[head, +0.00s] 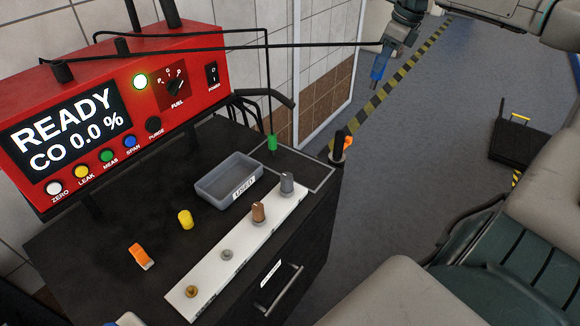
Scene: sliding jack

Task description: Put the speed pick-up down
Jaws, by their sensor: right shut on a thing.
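My right gripper (384,54) hangs at the top, right of centre, on an arm that comes in from the upper right. It is shut on a blue piece (378,71), taken to be the speed pick-up, which points downward. A thin black cable runs from the red analyser (190,65) to this piece. The piece is held in the air, beyond the right side of the black cabinet (95,240), apart from any surface.
On the cabinet stand a grey tray (203,189), a white strip (240,262) with several knobs, a yellow cap (185,219) and an orange clip (141,256). A green plug (272,143) on a cable is by a grey outlined area (318,188). A black-and-orange item (341,146) is at the edge.

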